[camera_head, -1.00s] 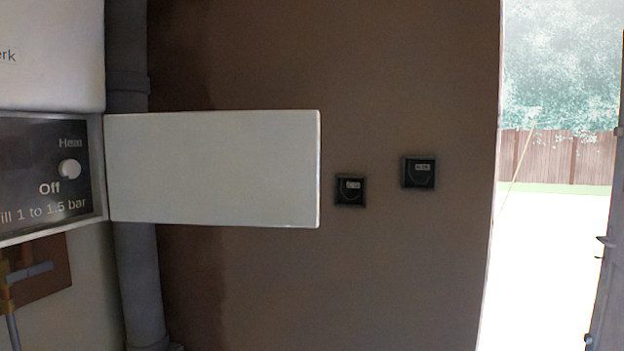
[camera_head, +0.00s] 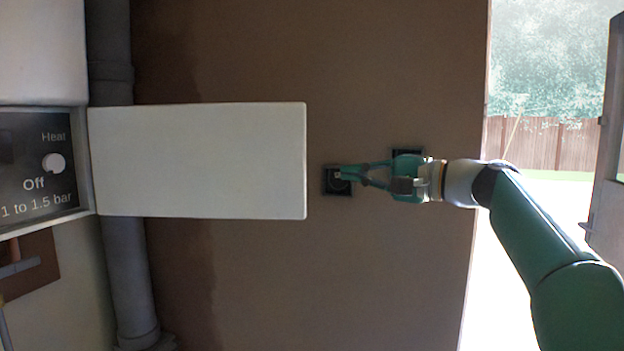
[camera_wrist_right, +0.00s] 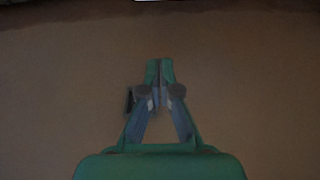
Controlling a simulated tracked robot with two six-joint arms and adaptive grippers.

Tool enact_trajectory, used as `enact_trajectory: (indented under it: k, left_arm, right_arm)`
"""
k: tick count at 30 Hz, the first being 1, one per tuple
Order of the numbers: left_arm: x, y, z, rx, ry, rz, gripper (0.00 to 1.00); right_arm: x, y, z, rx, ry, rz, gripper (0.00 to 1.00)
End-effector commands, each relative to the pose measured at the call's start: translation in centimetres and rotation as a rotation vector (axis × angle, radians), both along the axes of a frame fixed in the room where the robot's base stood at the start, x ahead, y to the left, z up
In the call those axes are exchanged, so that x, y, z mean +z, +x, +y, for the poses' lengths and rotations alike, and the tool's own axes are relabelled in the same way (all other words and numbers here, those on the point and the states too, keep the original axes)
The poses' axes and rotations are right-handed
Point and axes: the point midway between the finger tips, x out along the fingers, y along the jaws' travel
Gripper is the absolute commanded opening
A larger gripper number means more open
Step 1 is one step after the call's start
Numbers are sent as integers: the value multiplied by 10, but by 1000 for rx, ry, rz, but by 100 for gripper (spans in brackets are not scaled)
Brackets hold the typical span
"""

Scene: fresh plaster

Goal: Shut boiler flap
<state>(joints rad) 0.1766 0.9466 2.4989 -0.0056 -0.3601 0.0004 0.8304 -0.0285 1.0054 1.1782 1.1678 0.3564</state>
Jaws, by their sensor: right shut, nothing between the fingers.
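The white boiler flap (camera_head: 198,160) stands open in the head view, swung out to the right from the edge of the boiler's control panel (camera_head: 40,200). My right gripper (camera_head: 343,173) is shut and empty. It points left, to the right of the flap's free edge, with a gap between them. In the right wrist view my gripper (camera_wrist_right: 160,64) shows closed fingers against brown wall. My left gripper is not in view.
A grey pipe (camera_head: 125,270) runs down behind the flap. A bright doorway (camera_head: 540,160) is at the right.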

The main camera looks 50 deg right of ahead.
Motion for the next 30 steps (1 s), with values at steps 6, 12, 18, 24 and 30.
enact_trajectory:
  k: [6, 12, 18, 24, 30]
  left_arm:
    - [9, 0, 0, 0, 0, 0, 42]
    - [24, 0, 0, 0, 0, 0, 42]
    - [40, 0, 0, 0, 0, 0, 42]
    - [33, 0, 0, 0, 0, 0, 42]
    - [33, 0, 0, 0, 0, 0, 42]
  right_arm:
    - [6, 18, 7, 8, -1, -6, 0]
    - [7, 58, 15, 10, 0, -4, 0]
    - [6, 99, 24, 9, -1, -3, 0]
    - [4, 80, 46, 4, -4, -6, 0]
    - [3, 75, 56, 3, -3, -5, 0]
